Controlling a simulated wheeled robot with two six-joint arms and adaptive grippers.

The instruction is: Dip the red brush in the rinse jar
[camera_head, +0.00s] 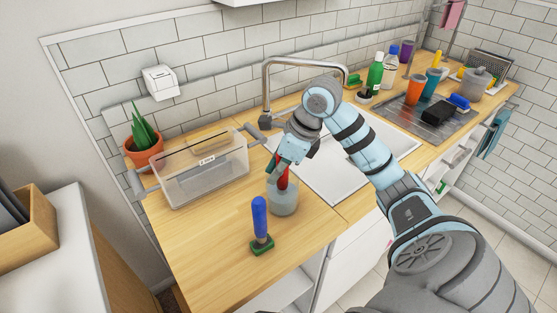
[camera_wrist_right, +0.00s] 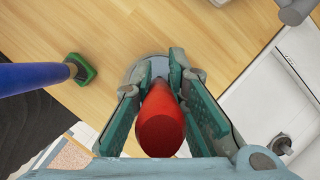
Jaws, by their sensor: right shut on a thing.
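My right gripper (camera_head: 284,163) is shut on the red brush (camera_head: 283,178), which it holds upright, handle end up. In the right wrist view the red handle (camera_wrist_right: 161,122) lies between the two fingers (camera_wrist_right: 160,95). The rinse jar (camera_head: 283,203), a translucent grey-blue vessel, stands on the wooden counter directly below the gripper. Its rim also shows behind the brush in the right wrist view (camera_wrist_right: 133,72). The brush's lower end is at or inside the jar mouth; its tip is hidden. My left gripper is not in view.
A blue-handled brush (camera_head: 259,217) with a green base stands upright just in front of the jar. A clear bin (camera_head: 203,177) stands behind left, near a potted plant (camera_head: 143,147). The sink (camera_head: 335,178) is to the right. Bare counter lies left of the blue brush.

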